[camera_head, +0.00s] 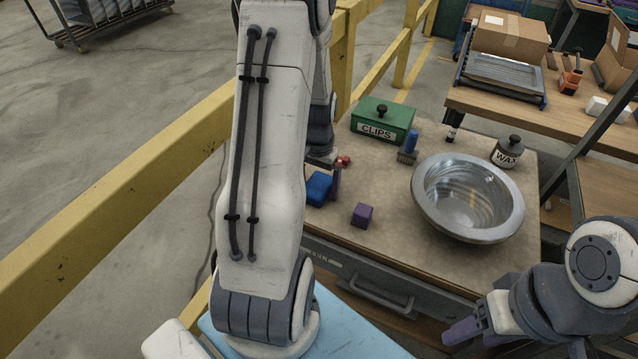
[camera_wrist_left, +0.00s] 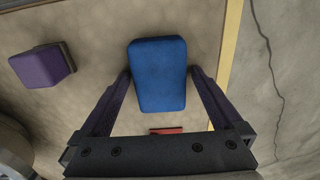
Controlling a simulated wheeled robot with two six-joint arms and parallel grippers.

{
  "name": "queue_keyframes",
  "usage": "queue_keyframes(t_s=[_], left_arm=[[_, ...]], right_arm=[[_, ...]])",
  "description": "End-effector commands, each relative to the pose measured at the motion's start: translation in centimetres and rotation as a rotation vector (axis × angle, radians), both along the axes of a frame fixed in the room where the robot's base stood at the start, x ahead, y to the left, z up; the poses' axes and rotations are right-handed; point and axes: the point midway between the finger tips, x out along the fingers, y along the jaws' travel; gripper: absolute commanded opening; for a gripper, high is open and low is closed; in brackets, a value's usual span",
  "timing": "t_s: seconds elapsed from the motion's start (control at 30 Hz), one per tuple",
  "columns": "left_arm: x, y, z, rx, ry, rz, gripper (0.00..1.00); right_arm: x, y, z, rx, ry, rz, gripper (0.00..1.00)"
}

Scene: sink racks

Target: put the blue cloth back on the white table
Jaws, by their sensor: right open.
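A blue, rounded block-like piece (camera_head: 319,188), which could be the blue cloth, lies on the beige-topped workbench (camera_head: 400,235) near its left edge. It also shows in the left wrist view (camera_wrist_left: 158,75). My left gripper (camera_wrist_left: 160,72) is open, its purple fingers on either side of the piece's near part with narrow gaps. Whether the fingertips are level with it or above it, I cannot tell. My left arm hides part of that gripper in the head view. My right gripper (camera_head: 465,332) is open and empty, low in front of the bench. No clearly white table shows.
A purple block (camera_head: 362,215), metal bowl (camera_head: 468,197), green CLIPS box (camera_head: 383,119), WAX pot (camera_head: 507,152) and blue-handled brush (camera_head: 409,147) stand on the bench. A small red thing (camera_head: 343,161) lies near my left gripper. A pale blue surface (camera_head: 350,335) is below.

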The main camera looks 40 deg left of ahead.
Motion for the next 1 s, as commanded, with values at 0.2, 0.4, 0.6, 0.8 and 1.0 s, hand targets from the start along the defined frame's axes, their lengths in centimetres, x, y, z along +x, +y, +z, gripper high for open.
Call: queue_keyframes(t_s=[0.2,0.4,0.6,0.8,1.0], left_arm=[[0.0,0.0,0.3,0.0,-0.001,0.0,1.0],[0.1,0.1,3.1,0.003,-0.005,0.0,1.0],[0.1,0.1,7.6,0.004,-0.006,0.0,1.0],[0.1,0.1,10.9,0.002,-0.004,0.0,1.0],[0.0,0.0,12.3,0.0,-0.001,0.0,1.0]], right_arm=[[0.0,0.0,0.2,0.0,0.0,0.0,0.6],[0.0,0.0,0.5,0.0,0.0,0.0,0.6],[0.0,0.0,0.9,0.0,0.0,0.0,0.6],[0.0,0.0,1.2,0.0,0.0,0.0,0.6],[0.0,0.0,1.3,0.0,0.0,0.0,0.6]])
